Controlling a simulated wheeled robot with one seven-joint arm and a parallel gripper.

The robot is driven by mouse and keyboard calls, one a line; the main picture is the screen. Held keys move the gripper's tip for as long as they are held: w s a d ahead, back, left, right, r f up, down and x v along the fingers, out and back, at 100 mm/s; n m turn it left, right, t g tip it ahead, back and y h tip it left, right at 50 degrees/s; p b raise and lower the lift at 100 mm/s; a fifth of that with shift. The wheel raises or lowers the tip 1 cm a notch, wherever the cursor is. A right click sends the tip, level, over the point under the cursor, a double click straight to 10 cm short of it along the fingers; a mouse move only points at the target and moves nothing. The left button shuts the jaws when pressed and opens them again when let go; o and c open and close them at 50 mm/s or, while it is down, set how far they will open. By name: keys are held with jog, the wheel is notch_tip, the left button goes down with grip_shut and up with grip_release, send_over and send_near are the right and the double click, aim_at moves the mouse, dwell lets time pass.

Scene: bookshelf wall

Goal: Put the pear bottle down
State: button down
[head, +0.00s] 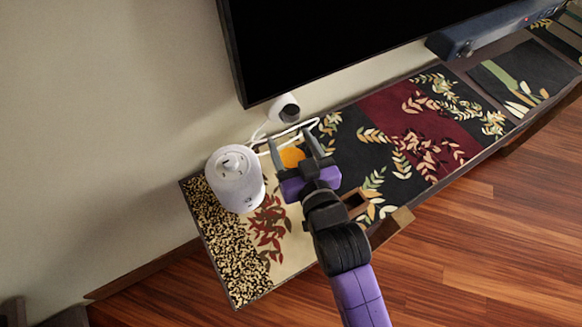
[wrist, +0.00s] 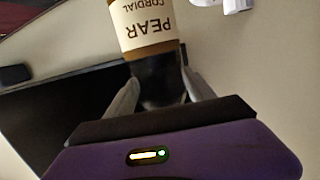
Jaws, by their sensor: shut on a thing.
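The pear bottle (wrist: 150,25) has a cream label reading "PEAR CORDIAL", brown-orange contents and a dark end. Its label is upside down in the wrist view. My gripper (wrist: 160,88) is shut on the dark end, one finger on each side. In the head view, a round orange part of the bottle (head: 291,157) shows between the fingers of my gripper (head: 293,148), over the left part of the patterned bench top (head: 290,225).
A white cylindrical speaker (head: 235,180) stands close left of my gripper. A small white round device (head: 284,108) and a white cable (head: 270,135) lie behind it. A black screen (head: 320,45) hangs above. A soundbar (head: 480,32) is far right.

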aim_at(291, 167)
notch_tip(291, 167, down, 10)
dwell(0.5)
jog(key=shift+f, duration=0.15)
jog(key=shift+c, duration=1.8)
grip_release()
jog(key=shift+f, duration=0.1)
jog(key=b+v, duration=0.1)
jog(key=v, duration=1.1)
